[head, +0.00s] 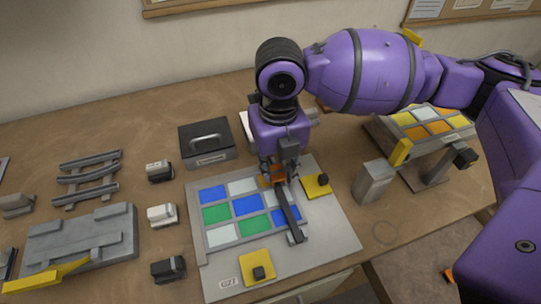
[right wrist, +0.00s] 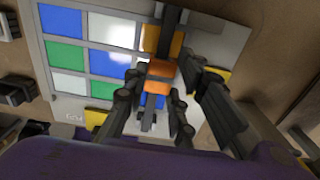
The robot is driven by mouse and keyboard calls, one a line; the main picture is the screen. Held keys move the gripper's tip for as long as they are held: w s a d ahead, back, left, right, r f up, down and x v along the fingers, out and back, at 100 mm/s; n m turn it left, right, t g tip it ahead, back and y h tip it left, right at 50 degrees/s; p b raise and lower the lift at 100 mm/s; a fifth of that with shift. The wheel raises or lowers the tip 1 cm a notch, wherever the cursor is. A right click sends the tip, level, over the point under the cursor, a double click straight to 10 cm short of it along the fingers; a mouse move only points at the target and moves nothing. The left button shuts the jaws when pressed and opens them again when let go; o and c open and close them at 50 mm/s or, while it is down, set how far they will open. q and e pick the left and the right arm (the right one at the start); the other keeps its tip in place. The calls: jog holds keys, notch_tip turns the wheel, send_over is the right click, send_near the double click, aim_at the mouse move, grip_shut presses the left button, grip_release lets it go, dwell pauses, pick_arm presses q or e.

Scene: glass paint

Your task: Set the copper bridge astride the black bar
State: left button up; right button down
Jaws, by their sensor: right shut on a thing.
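The copper bridge (head: 278,174) is between the fingers of my right gripper (head: 280,170), over the far part of the glass panel (head: 330,215). In the right wrist view the copper bridge (right wrist: 161,69) shows between the finger pads of my right gripper (right wrist: 157,90), which is shut on it. The black bar (head: 289,216) lies along the right side of the coloured panes and runs under the bridge. The bar also shows in the right wrist view (right wrist: 148,117). Whether the bridge touches the bar or hangs just above it I cannot tell. My left gripper is not in view.
Yellow pads with black knobs (head: 317,185) (head: 258,270) sit at the panel's right and front edges. A grey block (head: 373,182) and a tilted sample board (head: 435,125) stand right. A black box (head: 207,144) is behind; small blocks (head: 162,214) and a grey fixture (head: 80,237) lie left.

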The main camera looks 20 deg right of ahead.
jog(key=shift+f, duration=0.55)
jog(key=shift+f, duration=0.3)
dwell(0.7)
jog(key=shift+f, duration=0.1)
dwell(0.4)
jog(key=shift+f, duration=0.8)
jog(key=c, duration=1.4)
grip_release()
